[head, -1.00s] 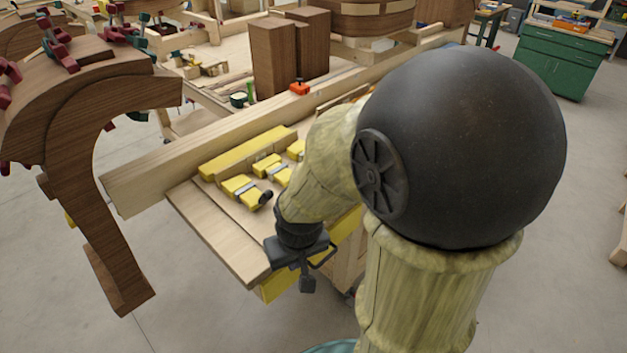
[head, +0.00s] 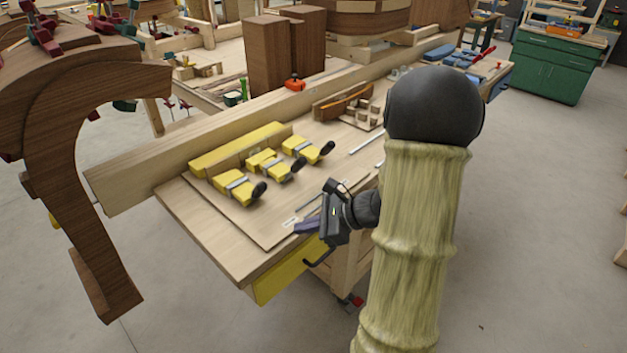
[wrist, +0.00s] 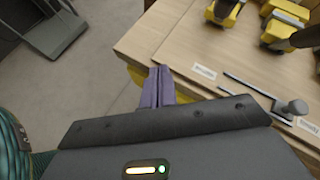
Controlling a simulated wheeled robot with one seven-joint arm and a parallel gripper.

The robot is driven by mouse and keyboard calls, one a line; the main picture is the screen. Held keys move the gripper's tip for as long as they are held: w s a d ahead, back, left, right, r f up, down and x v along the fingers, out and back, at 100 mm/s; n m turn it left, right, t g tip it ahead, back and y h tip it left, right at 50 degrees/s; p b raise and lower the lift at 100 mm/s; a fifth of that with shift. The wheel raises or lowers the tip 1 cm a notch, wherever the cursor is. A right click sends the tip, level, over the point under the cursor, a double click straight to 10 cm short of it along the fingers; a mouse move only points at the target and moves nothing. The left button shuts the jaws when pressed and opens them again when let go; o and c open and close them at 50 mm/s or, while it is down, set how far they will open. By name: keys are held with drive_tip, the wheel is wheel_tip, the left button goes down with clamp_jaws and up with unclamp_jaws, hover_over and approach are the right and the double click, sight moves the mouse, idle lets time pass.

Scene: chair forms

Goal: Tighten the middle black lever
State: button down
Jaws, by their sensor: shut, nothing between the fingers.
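Three yellow clamps with black levers stand in a row on the wooden board on the workbench. The middle black lever (head: 298,165) sticks out from the front end of the middle yellow clamp (head: 269,164). The left black lever (head: 259,191) and the right black lever (head: 327,149) flank it. My gripper (head: 302,227) is shut and empty near the bench's front edge, in front of the clamps and apart from them. In the wrist view its purple fingers (wrist: 158,74) are together at the bench edge. Two yellow clamps show there at the top right, partly cut off.
The board (head: 232,216) has bare room between my gripper and the clamps. A thin metal rod and a white label (wrist: 204,72) lie near my gripper. A long wooden beam (head: 130,186) runs behind the clamps. A curved wooden chair form (head: 72,170) stands at left.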

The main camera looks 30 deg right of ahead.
drive_tip(key=w+d+m+t+h+b, duration=0.2)
drive_tip(key=d+m+t, duration=0.5)
drive_tip(key=d, duration=0.8)
drive_tip(key=shift+w+m+t+h, duration=0.3)
drive_tip(key=shift+w+m+h, duration=0.55)
drive_tip(key=shift+w, duration=0.35)
drive_tip(key=shift+a, duration=0.1)
drive_tip(key=p, duration=0.3)
approach(303, 167)
drive_tip(key=w+f, duration=0.1)
drive_tip(key=a+f, duration=0.1)
drive_tip(key=shift+w+f, duration=0.35)
drive_tip(key=shift+w, duration=0.05)
drive_tip(key=shift+w+a+r+p, duration=0.15)
drive_tip(key=shift+w+r+p, duration=0.15)
drive_tip(key=shift+w, duration=0.25)
drive_tip(key=shift+w+a+r+p, duration=0.2)
drive_tip(key=shift+w+r, duration=0.2)
drive_tip(key=shift+w, duration=0.15)
drive_tip(key=shift+w+a+r, duration=0.2)
drive_tip(key=shift+w+r, duration=0.15)
drive_tip(key=shift+w, duration=0.2)
